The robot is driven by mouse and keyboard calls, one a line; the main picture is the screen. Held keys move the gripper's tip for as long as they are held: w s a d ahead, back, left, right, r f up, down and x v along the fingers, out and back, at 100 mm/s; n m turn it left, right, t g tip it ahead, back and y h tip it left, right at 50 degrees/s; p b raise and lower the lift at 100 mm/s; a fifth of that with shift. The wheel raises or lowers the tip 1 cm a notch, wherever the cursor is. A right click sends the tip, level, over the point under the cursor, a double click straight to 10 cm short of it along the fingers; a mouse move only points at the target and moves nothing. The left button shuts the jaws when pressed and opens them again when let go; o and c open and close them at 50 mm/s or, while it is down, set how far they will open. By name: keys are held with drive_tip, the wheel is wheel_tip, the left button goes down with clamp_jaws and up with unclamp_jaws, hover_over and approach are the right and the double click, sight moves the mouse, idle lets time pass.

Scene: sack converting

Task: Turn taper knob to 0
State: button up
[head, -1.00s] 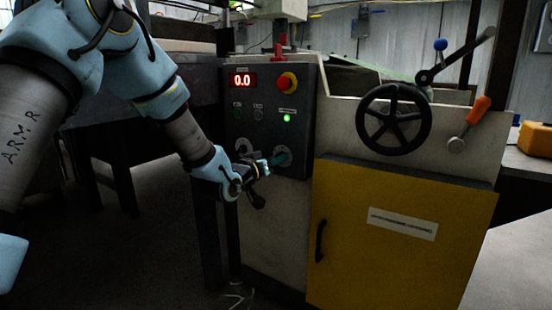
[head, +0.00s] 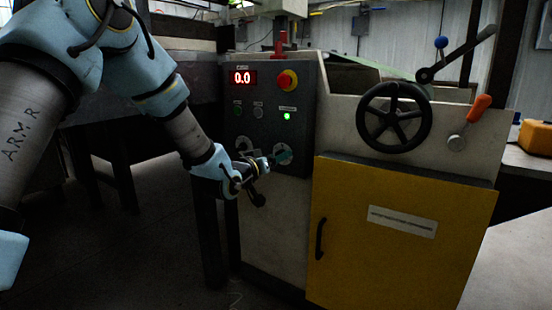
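The dark control panel (head: 301,100) on the machine's front carries two round dials low down, and I cannot read which one is the taper knob. The left dial (head: 243,145) is partly hidden behind my gripper. My gripper (head: 267,162) points at the right dial from the lower left, its tips close to it. Whether they touch the knob, and the gap between the fingers, are too small and dark to tell. The red display (head: 242,78) reads 0.0; the pointer setting is not legible.
To the right are a black handwheel (head: 393,119), an orange-handled lever (head: 478,108) and a yellow door (head: 395,245). Dark floor lies open below my arm.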

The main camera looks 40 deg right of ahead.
drive_tip(key=p+v, duration=0.1)
drive_tip(key=v, duration=0.9)
drive_tip(key=shift+s+a, duration=0.2)
drive_tip(key=shift+a, duration=0.15)
drive_tip(key=w+a+f+n+t+y, duration=0.3)
drive_tip(key=w+a+y, duration=0.4)
drive_tip(key=w+a, duration=0.55)
drive_tip(key=a+f+n+g+y, duration=0.1)
drive_tip(key=a+f+y, duration=0.15)
drive_tip(key=a, duration=0.75)
drive_tip(key=a+f+n+y, duration=0.2)
drive_tip(key=a+y, duration=0.2)
drive_tip(key=a, duration=0.5)
drive_tip(key=s+a+n+g+y, duration=0.2)
drive_tip(key=s+a, duration=0.3)
drive_tip(key=a, duration=0.3)
drive_tip(key=s+a+n+g+y, duration=0.1)
drive_tip(key=s+a+n+g, duration=0.15)
drive_tip(key=s+a, duration=0.5)
drive_tip(key=w+p+v, duration=0.3)
drive_tip(key=p+v, duration=1.3)
drive_tip(key=p, duration=0.1)
drive_tip(key=w+r+p+v, duration=0.1)
drive_tip(key=w+p+v, duration=0.2)
drive_tip(key=p+v, duration=1.4)
drive_tip(key=shift+w+a+r+m+g+p, duration=0.35)
drive_tip(key=shift+w+r+m+p, duration=0.1)
drive_tip(key=shift+w, duration=0.25)
